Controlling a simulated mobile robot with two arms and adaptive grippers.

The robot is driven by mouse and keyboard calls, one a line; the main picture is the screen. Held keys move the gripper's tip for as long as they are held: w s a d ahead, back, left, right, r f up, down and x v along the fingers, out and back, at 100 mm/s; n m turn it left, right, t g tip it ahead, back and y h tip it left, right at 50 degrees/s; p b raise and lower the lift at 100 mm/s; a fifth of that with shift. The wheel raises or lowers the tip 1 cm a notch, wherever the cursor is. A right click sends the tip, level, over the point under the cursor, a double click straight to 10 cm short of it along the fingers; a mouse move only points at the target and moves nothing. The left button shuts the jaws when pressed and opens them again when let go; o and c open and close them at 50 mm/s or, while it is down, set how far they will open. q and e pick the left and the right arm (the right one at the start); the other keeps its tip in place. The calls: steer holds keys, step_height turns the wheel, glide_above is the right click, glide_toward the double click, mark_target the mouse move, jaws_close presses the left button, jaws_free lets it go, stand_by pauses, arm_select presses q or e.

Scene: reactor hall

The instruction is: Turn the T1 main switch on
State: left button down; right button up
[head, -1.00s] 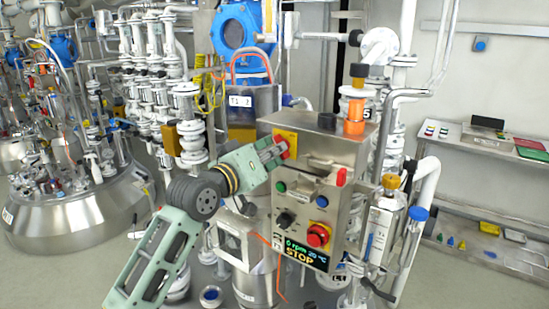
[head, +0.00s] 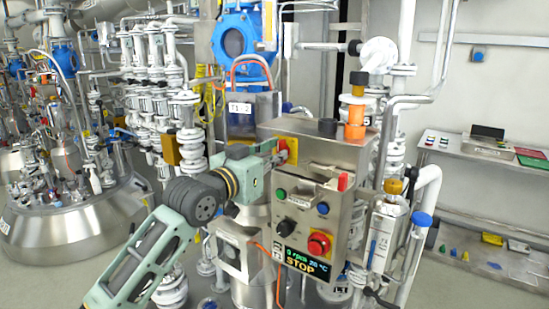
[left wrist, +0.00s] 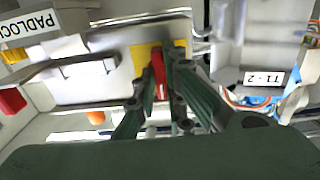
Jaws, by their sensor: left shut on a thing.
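The T1 main switch is a red handle on a yellow plate (head: 292,149), on the upper left of the steel control box (head: 340,154). My left gripper (head: 277,153) reaches it from the left, and its fingers cover part of it. In the left wrist view, the red handle (left wrist: 158,74) stands between the green fingers (left wrist: 162,88), in front of the yellow plate (left wrist: 143,58). The fingers are shut on the handle. The display (head: 299,259) at the bottom of the box reads STOP. My right gripper is not in view.
The box front carries a red emergency knob (head: 319,243), a black knob (head: 290,228), a green button (head: 281,193) and a blue button (head: 323,208). Pipes crowd both sides. A shelf (head: 460,150) with small items stands at the right wall.

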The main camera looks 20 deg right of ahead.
arm_select(q)
steer(key=shift+f, duration=0.1)
steer(key=c, duration=1.8)
jaws_free()
steer(key=v, duration=1.2)
